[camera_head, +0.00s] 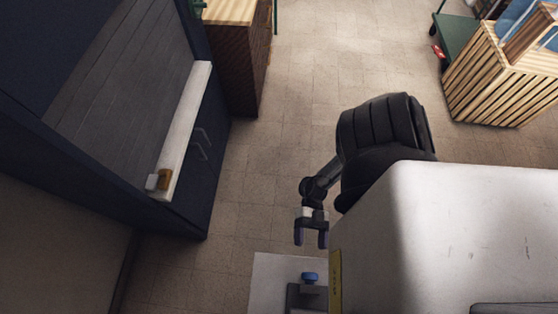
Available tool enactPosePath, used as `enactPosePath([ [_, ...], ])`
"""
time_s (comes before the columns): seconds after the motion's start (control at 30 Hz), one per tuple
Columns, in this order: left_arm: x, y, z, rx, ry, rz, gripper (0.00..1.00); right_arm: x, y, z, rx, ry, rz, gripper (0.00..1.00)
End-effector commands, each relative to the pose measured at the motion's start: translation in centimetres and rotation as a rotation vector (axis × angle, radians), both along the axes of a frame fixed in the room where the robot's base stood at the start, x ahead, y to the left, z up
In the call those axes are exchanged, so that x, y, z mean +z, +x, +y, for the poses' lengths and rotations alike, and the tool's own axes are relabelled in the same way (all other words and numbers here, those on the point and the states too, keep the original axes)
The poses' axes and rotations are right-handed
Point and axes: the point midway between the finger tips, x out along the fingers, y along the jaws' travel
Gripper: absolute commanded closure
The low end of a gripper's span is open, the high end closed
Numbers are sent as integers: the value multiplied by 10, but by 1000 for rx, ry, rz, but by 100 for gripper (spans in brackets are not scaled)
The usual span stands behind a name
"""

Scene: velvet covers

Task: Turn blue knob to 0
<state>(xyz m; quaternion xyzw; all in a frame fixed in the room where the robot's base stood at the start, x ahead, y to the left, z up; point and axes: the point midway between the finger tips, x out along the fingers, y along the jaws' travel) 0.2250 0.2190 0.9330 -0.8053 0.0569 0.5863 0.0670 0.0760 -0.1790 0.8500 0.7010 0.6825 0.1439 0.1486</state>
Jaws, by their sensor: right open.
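The blue knob (310,277) sits on top of a dark grey fixture (294,299) near the bottom of the head view. Any markings or number on the knob are too small to read. My right gripper (311,243) is open and empty, with its two fingers pointing down. In the picture it is just above the knob, with a gap between the fingertips and the knob. My left gripper is not in view.
A light panel (270,280) lies around the fixture. A large white body (470,225) fills the lower right. A dark blue cabinet (110,150) with a white ledge (188,125) stands at left. Wooden crates (500,80) stand at upper right. The tiled floor between is clear.

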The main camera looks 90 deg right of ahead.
Motion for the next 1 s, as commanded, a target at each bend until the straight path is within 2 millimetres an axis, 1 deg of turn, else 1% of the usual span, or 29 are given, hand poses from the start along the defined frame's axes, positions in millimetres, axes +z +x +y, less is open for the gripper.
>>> enactPosePath([
  [0.03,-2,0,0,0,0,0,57,-2,-1,-10,2,-5,2,24],
  [0.2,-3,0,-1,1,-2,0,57,-1,-2,-34,1,-3,2,24],
  [0.4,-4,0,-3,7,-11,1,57,-1,-2,-49,1,-1,1,24],
  [0.57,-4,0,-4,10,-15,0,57,0,-2,-53,1,0,1,24],
  [0.83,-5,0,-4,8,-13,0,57,-1,-2,-52,0,0,4,24],
  [0.9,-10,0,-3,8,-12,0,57,-3,-2,-51,1,2,37,24],
  [1.0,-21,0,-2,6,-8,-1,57,-4,-3,-48,1,4,138,24],
])
